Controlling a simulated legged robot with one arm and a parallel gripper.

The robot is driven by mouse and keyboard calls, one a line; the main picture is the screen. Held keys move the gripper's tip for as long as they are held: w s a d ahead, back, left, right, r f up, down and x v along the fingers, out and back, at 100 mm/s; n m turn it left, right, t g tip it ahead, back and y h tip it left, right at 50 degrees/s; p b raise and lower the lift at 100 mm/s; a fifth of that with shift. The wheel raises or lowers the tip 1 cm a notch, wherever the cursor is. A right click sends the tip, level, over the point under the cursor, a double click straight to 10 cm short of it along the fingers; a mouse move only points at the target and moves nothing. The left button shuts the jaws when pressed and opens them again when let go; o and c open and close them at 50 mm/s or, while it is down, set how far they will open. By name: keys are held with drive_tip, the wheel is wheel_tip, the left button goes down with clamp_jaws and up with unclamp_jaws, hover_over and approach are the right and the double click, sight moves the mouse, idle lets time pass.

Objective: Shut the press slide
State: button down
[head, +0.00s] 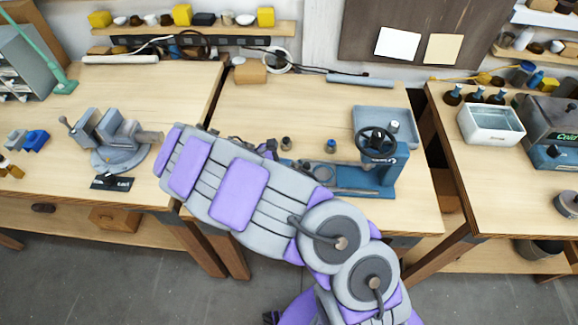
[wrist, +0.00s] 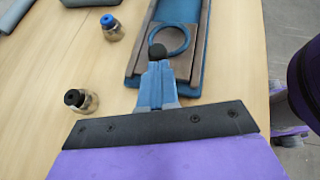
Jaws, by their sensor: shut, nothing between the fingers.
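The blue press (head: 380,165) with its black handwheel stands on the middle bench in the head view. Its blue slide (wrist: 178,14) lies between two brown rails in the wrist view, with a ring-shaped seat (wrist: 186,42) on it. A black knob (wrist: 157,51) is at the slide's near end. My gripper (wrist: 158,66) is shut and empty, its fingertips right at the knob; I cannot tell whether they touch it. In the head view my arm hides the slide's near end and most of the gripper.
A blue-capped bottle (wrist: 112,28) and a black-capped bottle (wrist: 80,99) stand left of the slide in the wrist view. A grey tray (head: 398,122) lies behind the press. A vise (head: 118,140) stands on the left bench. The middle bench's rear is mostly clear.

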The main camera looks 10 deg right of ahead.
sight(333, 179)
drive_tip(key=shift+d, duration=0.1)
drive_tip(key=shift+s+d+r, duration=0.1)
drive_tip(key=shift+s+d, duration=0.05)
drive_tip(key=shift+d, duration=0.15)
drive_tip(key=s+d+p, duration=0.1)
drive_tip(key=d, duration=0.2)
drive_tip(key=s+d+p, duration=0.1)
drive_tip(key=d+p, duration=0.1)
drive_tip(key=d, duration=0.2)
drive_tip(key=s+d+p, duration=0.1)
drive_tip(key=s+d, duration=0.1)
drive_tip(key=d, duration=0.2)
drive_tip(key=shift+d, duration=0.2)
drive_tip(key=shift+w+a, duration=0.1)
